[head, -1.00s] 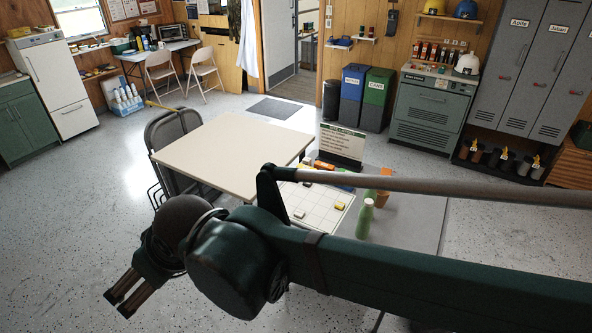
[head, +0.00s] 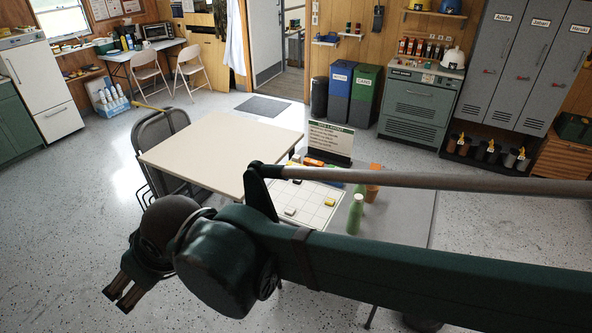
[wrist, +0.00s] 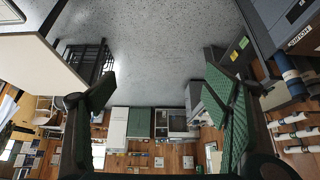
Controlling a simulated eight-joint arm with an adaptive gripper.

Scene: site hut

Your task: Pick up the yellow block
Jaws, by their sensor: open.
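The yellow block (head: 329,201) is small and lies on a white gridded board (head: 312,216) on the grey table, beyond my arm. My gripper (head: 118,297) hangs at the lower left of the head view, over the floor and well left of the block. It is open and empty. In the wrist view my gripper (wrist: 160,92) shows its two green-padded fingers wide apart with only floor and far furniture between them. The yellow block cannot be made out in the wrist view.
A pale block (head: 289,211) also lies on the board. A green bottle (head: 356,214), an orange cone-like item (head: 373,184) and a sign (head: 331,139) stand around it. A cream table (head: 222,150) and a dark chair (head: 158,130) stand left. My arm crosses in front of the grey table (head: 405,228).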

